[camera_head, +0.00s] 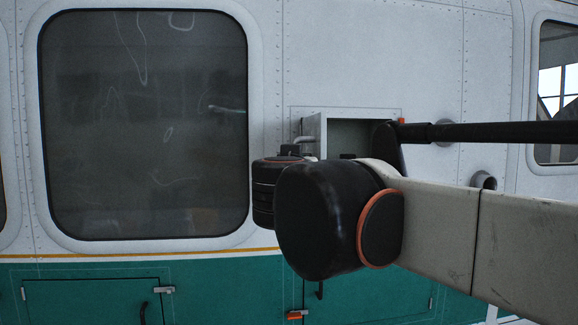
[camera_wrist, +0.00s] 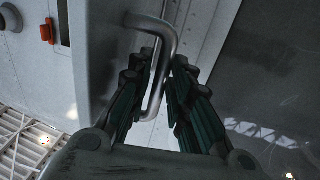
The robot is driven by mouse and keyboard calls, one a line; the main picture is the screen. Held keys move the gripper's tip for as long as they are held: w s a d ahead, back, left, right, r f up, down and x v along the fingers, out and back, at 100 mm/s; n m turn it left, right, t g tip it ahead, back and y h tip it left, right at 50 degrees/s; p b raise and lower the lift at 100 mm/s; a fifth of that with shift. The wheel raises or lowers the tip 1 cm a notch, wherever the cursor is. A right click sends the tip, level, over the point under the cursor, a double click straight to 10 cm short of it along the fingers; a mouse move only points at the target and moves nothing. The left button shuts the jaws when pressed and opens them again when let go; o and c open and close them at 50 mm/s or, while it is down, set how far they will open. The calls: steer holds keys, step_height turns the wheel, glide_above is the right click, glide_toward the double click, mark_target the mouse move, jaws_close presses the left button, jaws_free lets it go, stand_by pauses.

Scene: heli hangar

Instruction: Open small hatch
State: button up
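The small hatch (camera_head: 313,133) is a pale panel on the helicopter's side. In the head view it stands swung out at the left edge of a dark, box-shaped opening (camera_head: 349,136). A bent metal handle (camera_wrist: 163,40) is on its outer face, also in view from the head (camera_head: 304,139). In the wrist view my gripper (camera_wrist: 163,75) has its dark green-padded fingers on either side of the handle, partly closed. A narrow gap shows beside the bar, so I cannot tell whether they clamp it. In the head view my arm hides the fingers and the lower right of the opening.
A large dark window (camera_head: 145,125) is left of the hatch. An orange latch piece (camera_head: 401,121) sits at the opening's upper right corner; it also shows in the wrist view (camera_wrist: 47,32). Green lower panels (camera_head: 92,300) have their own latches. A round port (camera_head: 484,180) is at right.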

steer(key=s, duration=0.7)
steer(key=shift+a, duration=0.35)
steer(key=s+d+f+n+g+y+b, duration=0.1)
steer(key=s+f+n+g+y+b, duration=0.2)
steer(key=f+b, duration=1.2)
steer(key=s+d+f+n+g+y+b, duration=0.1)
steer(key=s+f+n+y+b, duration=0.35)
steer(key=f, duration=1.75)
steer(key=s+d+f+m+g+h+b, duration=0.2)
steer(key=s+d+f+b, duration=0.1)
steer(key=f, duration=0.9)
steer(key=s+d+f+m+g+h+b, duration=0.1)
steer(key=s+d+f+b, duration=0.3)
steer(key=f, duration=0.7)
steer(key=s+d+f+m+g+h+b, duration=0.2)
steer(key=d+f+b, duration=0.5)
steer(key=f, duration=0.5)
steer(key=shift+s+d+f+m+g+h, duration=0.35)
steer(key=shift+s+d+m+g, duration=0.3)
steer(key=shift+s+d+g, duration=0.45)
